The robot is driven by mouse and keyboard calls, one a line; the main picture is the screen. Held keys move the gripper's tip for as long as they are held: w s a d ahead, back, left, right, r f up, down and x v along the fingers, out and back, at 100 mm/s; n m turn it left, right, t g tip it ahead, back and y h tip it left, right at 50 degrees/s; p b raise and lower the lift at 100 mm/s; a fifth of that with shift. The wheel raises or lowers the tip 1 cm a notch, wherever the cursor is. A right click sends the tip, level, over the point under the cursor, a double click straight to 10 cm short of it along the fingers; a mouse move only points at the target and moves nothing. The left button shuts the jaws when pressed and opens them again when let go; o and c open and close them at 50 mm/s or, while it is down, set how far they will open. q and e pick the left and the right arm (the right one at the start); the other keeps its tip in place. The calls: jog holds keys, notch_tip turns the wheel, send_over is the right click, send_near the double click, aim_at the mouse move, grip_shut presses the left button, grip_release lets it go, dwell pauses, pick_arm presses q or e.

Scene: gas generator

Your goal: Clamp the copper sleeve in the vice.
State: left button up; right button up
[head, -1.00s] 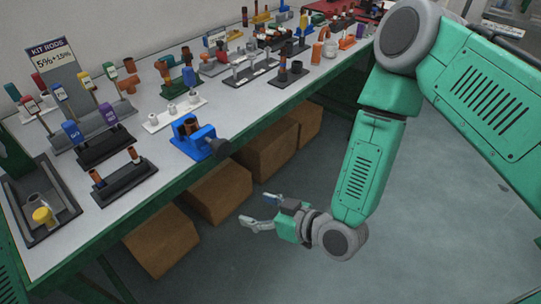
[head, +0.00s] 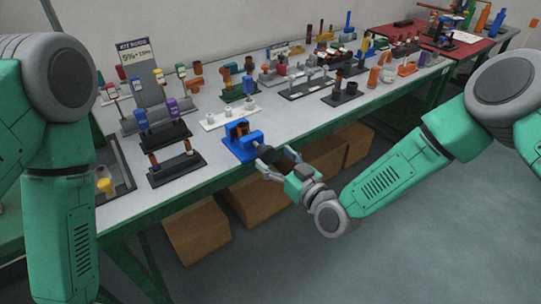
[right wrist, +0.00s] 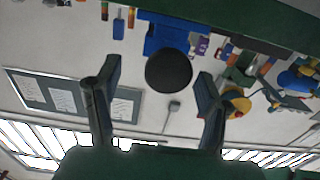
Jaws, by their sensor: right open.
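The blue vice (head: 240,142) stands at the table's front edge, with its dark round handle (head: 282,158) sticking out over the edge. A brown copper sleeve (head: 242,129) stands upright at the vice's jaws; whether they touch it is too small to tell. My right gripper (head: 264,160) is open, its fingers on either side of the handle. In the right wrist view the round black handle end (right wrist: 168,71) lies between the spread fingers (right wrist: 158,74), with visible gaps, and the blue vice (right wrist: 160,38) behind it. My left arm shows at the left; its gripper is out of view.
A black rack (head: 178,171) with brown sleeves is left of the vice. A white block (head: 230,117) with pale fittings stands behind it. Several tools and stands fill the table further back. Cardboard boxes (head: 197,232) sit below; the floor in front is clear.

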aim_at(268, 158)
jog(key=shift+w+a, duration=0.35)
jog(key=shift+w, duration=0.05)
jog(key=shift+w+a, duration=0.2)
jog(key=shift+a, duration=0.1)
jog(key=shift+w+a, duration=0.1)
jog(key=shift+a, duration=0.7)
jog(key=shift+d, duration=0.1)
jog(key=c, duration=0.7)
jog(key=shift+d, duration=0.2)
jog(key=c, duration=0.5)
jog(key=shift+w+d+f, duration=0.1)
jog(key=shift+d, duration=0.05)
pick_arm(q)
jog(key=shift+w+a+f, duration=0.1)
jog(key=shift+a+f, duration=0.1)
jog(key=shift+a, duration=0.2)
